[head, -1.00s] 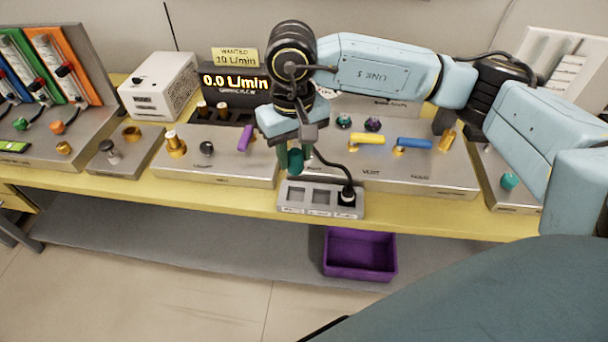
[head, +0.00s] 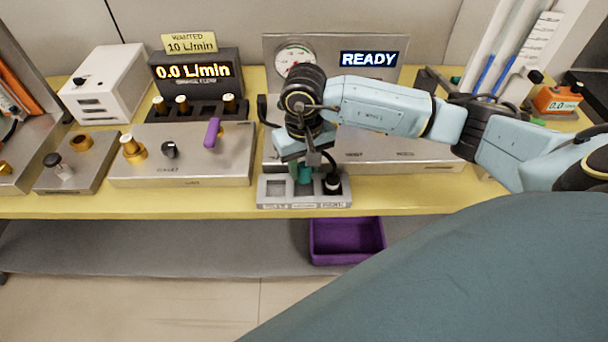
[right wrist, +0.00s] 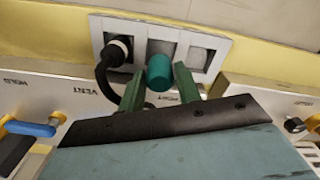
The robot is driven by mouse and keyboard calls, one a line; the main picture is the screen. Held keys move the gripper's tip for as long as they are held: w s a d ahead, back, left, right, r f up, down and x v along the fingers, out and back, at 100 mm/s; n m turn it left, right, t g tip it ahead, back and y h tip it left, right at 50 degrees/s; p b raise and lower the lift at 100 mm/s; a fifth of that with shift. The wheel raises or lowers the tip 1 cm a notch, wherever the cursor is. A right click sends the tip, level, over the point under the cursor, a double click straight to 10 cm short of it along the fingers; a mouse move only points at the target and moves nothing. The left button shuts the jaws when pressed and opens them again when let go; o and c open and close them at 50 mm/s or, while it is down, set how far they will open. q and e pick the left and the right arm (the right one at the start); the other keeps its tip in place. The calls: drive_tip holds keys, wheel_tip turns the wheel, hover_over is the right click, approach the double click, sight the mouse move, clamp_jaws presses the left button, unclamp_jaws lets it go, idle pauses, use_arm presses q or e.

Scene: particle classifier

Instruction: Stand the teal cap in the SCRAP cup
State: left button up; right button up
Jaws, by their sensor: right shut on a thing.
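The teal cap (head: 304,174) is upright between the fingers of my right gripper (head: 303,165). It also shows in the right wrist view (right wrist: 159,72), with a green finger on either side. The cap is at the middle cup of a grey block (head: 262,190) with three square cups; whether it touches the cup floor is hidden. A black plug (head: 332,184) with a cable stands in the right cup, and the left cup (head: 276,187) is empty. The labels on the block's front are too small to read, so I cannot tell which cup is SCRAP. My left gripper is out of view.
A purple bin (head: 346,242) sits on the shelf below the bench edge. A metal panel with a purple lever (head: 212,133) stands to the left. Behind my right arm are a gauge (head: 295,62) and a READY display (head: 369,59).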

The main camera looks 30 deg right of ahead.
drive_tip(key=shift+f, duration=0.4)
wheel_tip(320, 180, down, 2)
drive_tip(key=shift+f, duration=0.55)
drive_tip(key=shift+f+b, duration=0.5)
drive_tip(key=shift+b, duration=0.2)
drive_tip(key=shift+f, duration=0.1)
drive_tip(key=o, duration=1)
drive_tip(key=shift+c, duration=0.2)
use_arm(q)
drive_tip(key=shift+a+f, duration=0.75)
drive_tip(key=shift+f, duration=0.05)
